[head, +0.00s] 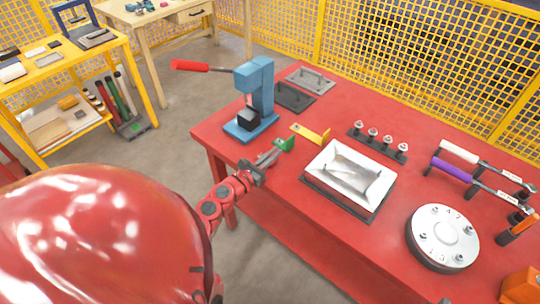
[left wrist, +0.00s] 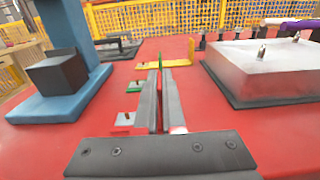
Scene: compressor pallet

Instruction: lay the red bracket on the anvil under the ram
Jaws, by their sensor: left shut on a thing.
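The blue press (head: 262,88) with a red handle stands at the table's left corner. Its dark anvil block (head: 248,119) sits on the blue base, and it also shows at the left of the left wrist view (left wrist: 57,73). My left gripper (head: 275,156) is right of and nearer than the press. Its fingers (left wrist: 159,85) are shut on the red bracket (left wrist: 122,129), whose flat part shows low at their left. The fingers hide most of it, and it blends with the red table. My right gripper is not in view.
A green bracket (head: 286,144) lies just beyond my fingertips, and a yellow bracket (head: 318,134) farther on. Dark plates (head: 294,97) lie behind the press. Red tabletop is bare between press and brackets.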

